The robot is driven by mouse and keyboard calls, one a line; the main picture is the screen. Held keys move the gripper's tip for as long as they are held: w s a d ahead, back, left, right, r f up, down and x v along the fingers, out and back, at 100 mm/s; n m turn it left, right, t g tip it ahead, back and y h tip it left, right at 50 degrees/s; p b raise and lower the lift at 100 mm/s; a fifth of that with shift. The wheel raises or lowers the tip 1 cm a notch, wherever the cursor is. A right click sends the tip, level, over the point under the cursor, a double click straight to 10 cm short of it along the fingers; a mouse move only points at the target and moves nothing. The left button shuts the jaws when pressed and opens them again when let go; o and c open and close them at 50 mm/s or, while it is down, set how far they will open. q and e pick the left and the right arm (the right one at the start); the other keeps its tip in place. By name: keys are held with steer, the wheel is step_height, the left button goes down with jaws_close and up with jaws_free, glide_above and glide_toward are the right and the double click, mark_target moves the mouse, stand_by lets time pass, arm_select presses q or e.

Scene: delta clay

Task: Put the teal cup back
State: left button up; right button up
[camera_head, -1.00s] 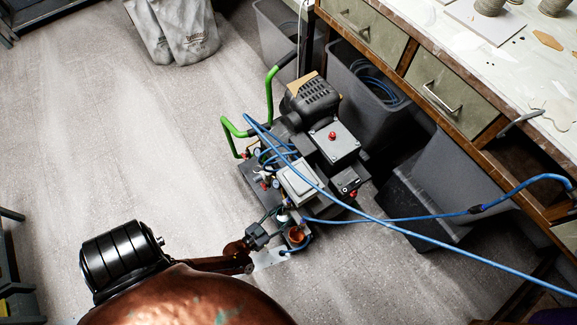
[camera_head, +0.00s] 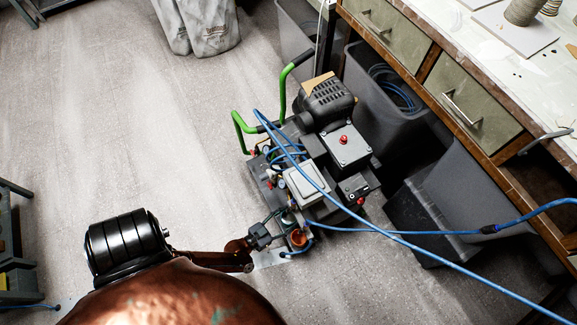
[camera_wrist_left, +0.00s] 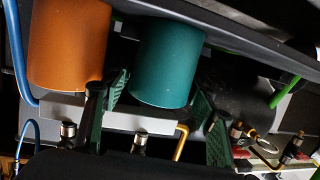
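The teal cup (camera_wrist_left: 167,62) is beside the orange cup (camera_wrist_left: 70,45) in the left wrist view. My left gripper (camera_wrist_left: 160,90) has its two green-padded fingers apart, one at each side of the teal cup. I cannot tell whether the pads press on it. In the head view the gripper (camera_head: 259,235) is at the front end of the compressor unit. The teal cup (camera_head: 287,217) shows small there, partly hidden, behind the orange cup (camera_head: 299,239). My right gripper is not in view.
The compressor unit (camera_head: 345,147) with green handles (camera_head: 242,133) stands close behind the cups. A blue hose (camera_head: 420,233) crosses over it to the right. Grey bins (camera_head: 465,190) stand under the bench (camera_head: 480,50).

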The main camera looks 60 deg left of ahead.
arm_select(q)
steer(key=shift+r, duration=0.15)
steer(key=p+v, duration=0.2)
steer(key=v, duration=0.1)
steer(key=shift+s+r, duration=0.3)
steer(key=shift+r, duration=0.05)
steer(key=a+p+v, duration=0.1)
steer(key=p+v, duration=0.1)
steer(key=v, duration=0.5)
steer(key=d+r+g+h, duration=0.3)
steer(key=d+r+h, duration=0.2)
steer(key=d+r, duration=0.85)
steer(key=s+a+m+g, duration=0.1)
steer(key=s+g, duration=0.6)
steer(key=s, duration=0.7)
steer(key=shift+a+f+g+y, duration=0.35)
steer(key=shift+a+g+y, duration=0.05)
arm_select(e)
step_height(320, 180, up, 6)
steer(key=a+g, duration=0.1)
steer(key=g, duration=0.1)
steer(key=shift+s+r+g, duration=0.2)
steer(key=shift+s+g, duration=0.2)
